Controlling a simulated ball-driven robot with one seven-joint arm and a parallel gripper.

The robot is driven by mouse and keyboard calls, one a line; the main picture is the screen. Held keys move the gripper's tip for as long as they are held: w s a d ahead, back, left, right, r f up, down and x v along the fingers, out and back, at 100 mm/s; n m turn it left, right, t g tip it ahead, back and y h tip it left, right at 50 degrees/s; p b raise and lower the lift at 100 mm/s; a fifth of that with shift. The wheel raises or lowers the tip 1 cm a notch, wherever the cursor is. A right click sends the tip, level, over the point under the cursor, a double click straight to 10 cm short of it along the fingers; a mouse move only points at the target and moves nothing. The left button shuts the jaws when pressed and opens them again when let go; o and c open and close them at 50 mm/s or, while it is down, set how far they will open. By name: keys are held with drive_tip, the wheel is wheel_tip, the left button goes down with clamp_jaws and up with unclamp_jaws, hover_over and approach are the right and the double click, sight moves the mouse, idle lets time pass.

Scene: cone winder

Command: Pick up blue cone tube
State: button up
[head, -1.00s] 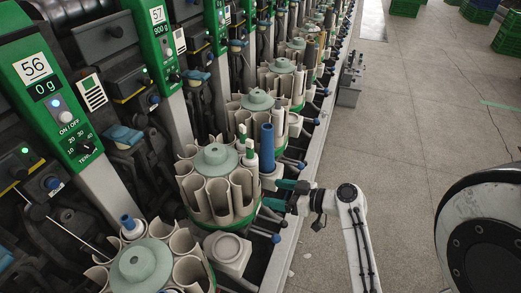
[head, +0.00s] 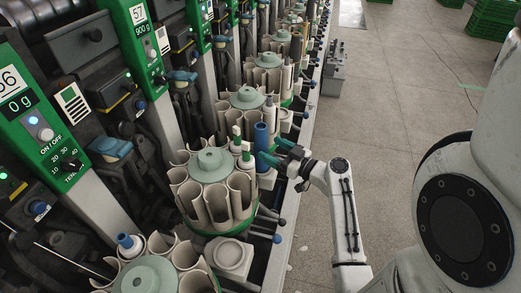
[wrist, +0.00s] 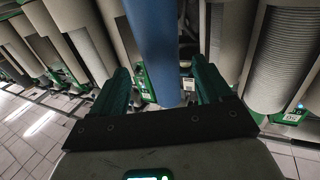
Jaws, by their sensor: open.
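The blue cone tube (head: 261,147) stands upright at the right side of the round magazine (head: 211,166) with the pale green hub, in the head view. In the wrist view the blue cone tube (wrist: 155,48) shows large, between and beyond the two green fingers. My gripper (head: 277,152) is open just right of the tube, with its fingers pointing at it. In the wrist view my gripper (wrist: 161,80) has a wide gap and nothing clamped. I cannot tell whether a finger touches the tube.
Another blue-tipped tube (head: 128,242) is in the near magazine (head: 148,276). A white cup-like holder (head: 229,254) sits below. The winder row continues into the distance. The floor (head: 390,110) at right is mostly clear.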

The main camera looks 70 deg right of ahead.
sight(267, 147)
drive_tip(key=shift+p+x, duration=0.8)
drive_tip(key=shift+x, duration=1.8)
drive_tip(key=shift+a+f, duration=0.1)
drive_tip(key=c, duration=1)
drive_tip(key=shift+c, duration=0.2)
